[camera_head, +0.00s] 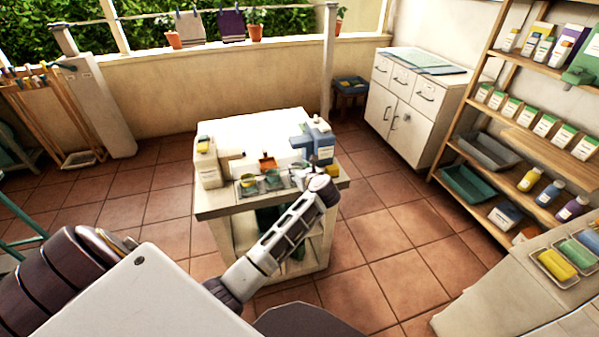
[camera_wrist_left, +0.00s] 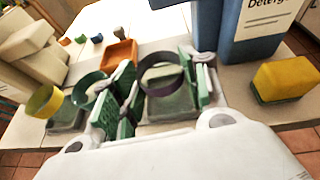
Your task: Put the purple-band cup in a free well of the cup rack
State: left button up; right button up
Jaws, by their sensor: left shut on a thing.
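The purple-band cup (camera_wrist_left: 160,72), clear with a dark purple band, sits between the green pads of my left gripper (camera_wrist_left: 153,85), which is shut on it. In the wrist view a dark green well lies below the cup; I cannot tell whether the cup touches it. The cup rack (camera_head: 262,189) stands at the front of the basin table. A yellow-band cup (camera_wrist_left: 45,101) and a green-band cup (camera_wrist_left: 90,88) are at the rack's left part. In the head view my left gripper (camera_head: 303,177) is at the rack's right end, and the purple band is not clear there. My right gripper is not in view.
A blue detergent bottle (camera_wrist_left: 253,30) stands close behind the gripper. A yellow-and-green sponge (camera_wrist_left: 283,80) lies to its right. An orange holder (camera_wrist_left: 119,52) stands behind the rack. A cream bottle (camera_head: 206,163) is at the table's left end.

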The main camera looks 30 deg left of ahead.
pick_arm(q)
jog(key=shift+f, duration=0.2)
jog(key=shift+f, duration=0.15)
jog(key=o, duration=1)
